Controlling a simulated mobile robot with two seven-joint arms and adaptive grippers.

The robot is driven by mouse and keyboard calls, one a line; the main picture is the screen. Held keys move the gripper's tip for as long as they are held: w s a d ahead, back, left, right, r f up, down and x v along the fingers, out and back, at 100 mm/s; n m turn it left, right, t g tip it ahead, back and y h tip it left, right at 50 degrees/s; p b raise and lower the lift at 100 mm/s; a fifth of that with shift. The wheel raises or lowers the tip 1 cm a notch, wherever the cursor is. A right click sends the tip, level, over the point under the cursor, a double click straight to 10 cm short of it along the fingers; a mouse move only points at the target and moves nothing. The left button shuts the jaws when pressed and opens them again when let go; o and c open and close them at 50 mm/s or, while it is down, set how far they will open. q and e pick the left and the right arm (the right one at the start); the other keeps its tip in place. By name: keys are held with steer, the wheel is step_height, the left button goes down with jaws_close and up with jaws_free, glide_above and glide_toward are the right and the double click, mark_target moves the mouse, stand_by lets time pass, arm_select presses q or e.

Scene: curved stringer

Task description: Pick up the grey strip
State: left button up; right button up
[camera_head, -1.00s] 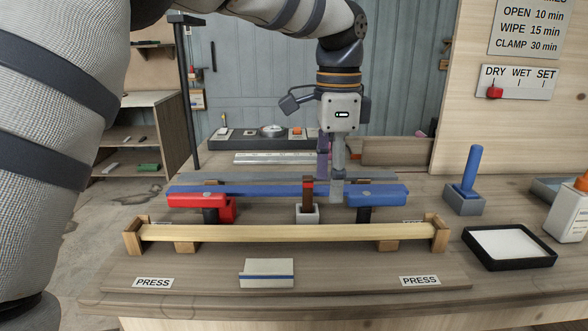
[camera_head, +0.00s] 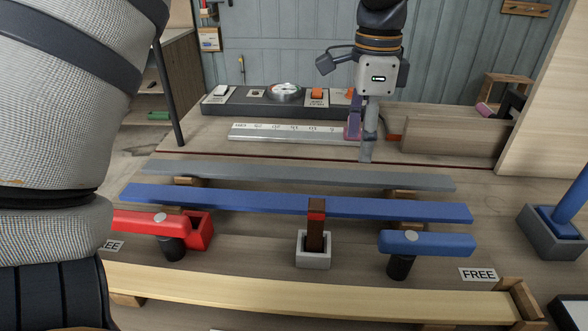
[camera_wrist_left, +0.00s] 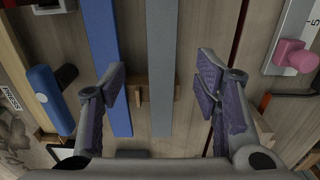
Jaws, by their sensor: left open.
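The long flat grey strip (camera_head: 290,176) lies across wooden blocks behind the blue strip (camera_head: 270,203). My left gripper (camera_head: 363,142) points down above it, right of its middle, with its fingertips apart from it. In the left wrist view the jaws (camera_wrist_left: 160,82) are open and empty, with purple pads. There the grey strip (camera_wrist_left: 163,50) runs between the two fingers, and the blue strip (camera_wrist_left: 104,50) passes by the left finger. My right gripper is not in view.
A red clamp (camera_head: 165,225) and a blue clamp (camera_head: 425,243) stand in front, with a brown upright post (camera_head: 316,225) between them. A pale wooden strip (camera_head: 300,290) lies nearest. A ruler (camera_head: 285,132) lies behind. A pink knob (camera_wrist_left: 296,58) is right of the jaws.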

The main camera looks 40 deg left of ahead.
mark_target(361, 176)
arm_select(q)
steer(key=f, duration=0.6)
steer(key=shift+w+d+f, duration=0.25)
steer(key=shift+w+f, duration=0.05)
steer(key=shift+f, duration=0.1)
jaws_close()
